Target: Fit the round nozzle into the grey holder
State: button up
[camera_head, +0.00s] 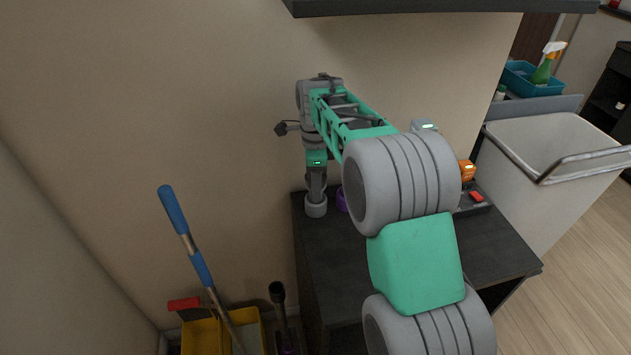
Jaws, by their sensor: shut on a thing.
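A short, light grey round cup, which looks like the grey holder (316,208), stands at the far left corner of the dark cabinet top. My gripper (316,188) points straight down right above it, with its fingertips at the cup's upper rim. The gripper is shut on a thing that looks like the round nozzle. The nozzle is mostly hidden by the fingers and the cup, so I cannot tell whether it is inside the holder or just above it.
A purple object (342,199) stands close right of the holder, partly behind my arm. A dark tray (476,207) with orange and red items lies further right. The wall is close behind. The cabinet top (335,265) is bare in front. A white bin (540,190) stands at right.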

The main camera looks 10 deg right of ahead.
jog(key=shift+f, duration=0.2)
jog(key=o, duration=1.5)
jog(key=shift+c, duration=0.2)
notch_tip(320, 180, up, 8)
jog(key=shift+f, duration=0.1)
jog(key=s+f+n+t, duration=0.1)
jog(key=s+f+n, duration=0.1)
jog(key=s+n, duration=0.8)
jog(key=s+f+n+t, duration=0.2)
jog(key=s+f+n, duration=0.1)
jog(key=s+n, duration=0.7)
jog(key=s, duration=0.4)
jog(key=shift+s+f, duration=0.15)
jog(key=shift+f, duration=0.1)
